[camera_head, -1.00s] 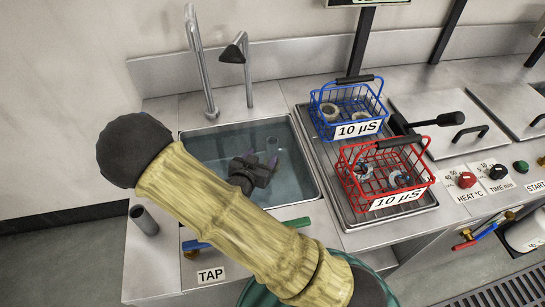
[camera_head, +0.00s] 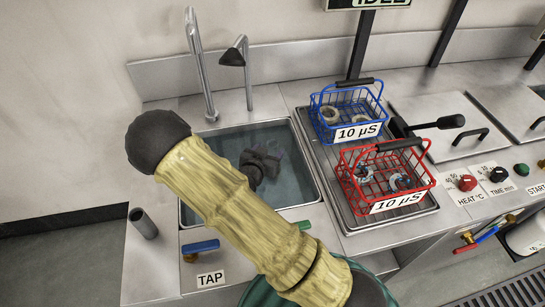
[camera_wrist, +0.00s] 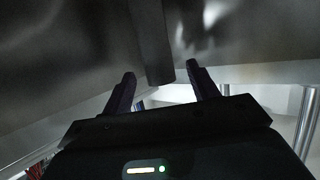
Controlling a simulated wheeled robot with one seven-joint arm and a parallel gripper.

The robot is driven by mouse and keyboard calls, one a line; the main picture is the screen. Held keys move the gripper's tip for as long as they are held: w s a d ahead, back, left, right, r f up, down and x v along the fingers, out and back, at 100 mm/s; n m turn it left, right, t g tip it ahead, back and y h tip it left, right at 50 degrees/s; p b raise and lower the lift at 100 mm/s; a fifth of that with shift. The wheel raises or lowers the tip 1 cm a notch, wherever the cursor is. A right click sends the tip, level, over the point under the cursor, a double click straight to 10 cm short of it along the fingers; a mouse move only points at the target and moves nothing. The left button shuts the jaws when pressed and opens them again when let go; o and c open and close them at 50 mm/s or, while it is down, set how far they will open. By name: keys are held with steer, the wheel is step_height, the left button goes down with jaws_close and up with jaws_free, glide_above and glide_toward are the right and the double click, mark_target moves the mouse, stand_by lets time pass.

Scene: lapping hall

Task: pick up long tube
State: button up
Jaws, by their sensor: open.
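My gripper (camera_head: 268,160) is in the sink, low at its middle, with its jaws apart. In the wrist view, a dark grey tube (camera_wrist: 153,45) shows between and beyond the two open fingertips (camera_wrist: 160,80); neither finger visibly touches it. In the head view my gripper hides most of that spot, so I cannot make out the tube in the sink there. Another grey tube (camera_head: 144,223) stands upright at the left of the counter, left of the sink. I cannot measure the two tubes against each other.
The steel sink (camera_head: 314,190) holds water, with faucets (camera_head: 202,70) behind it. Right of it a blue basket (camera_head: 325,97) and a red basket (camera_head: 345,160) stand on a drainer (camera_head: 360,222). A blue tap handle (camera_head: 201,246) is at the front.

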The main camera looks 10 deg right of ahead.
mark_target(274, 144)
steer(key=x, duration=0.5)
steer(key=shift+w+d+f, duration=0.1)
stand_by(0.4)
steer(key=c, duration=1.1)
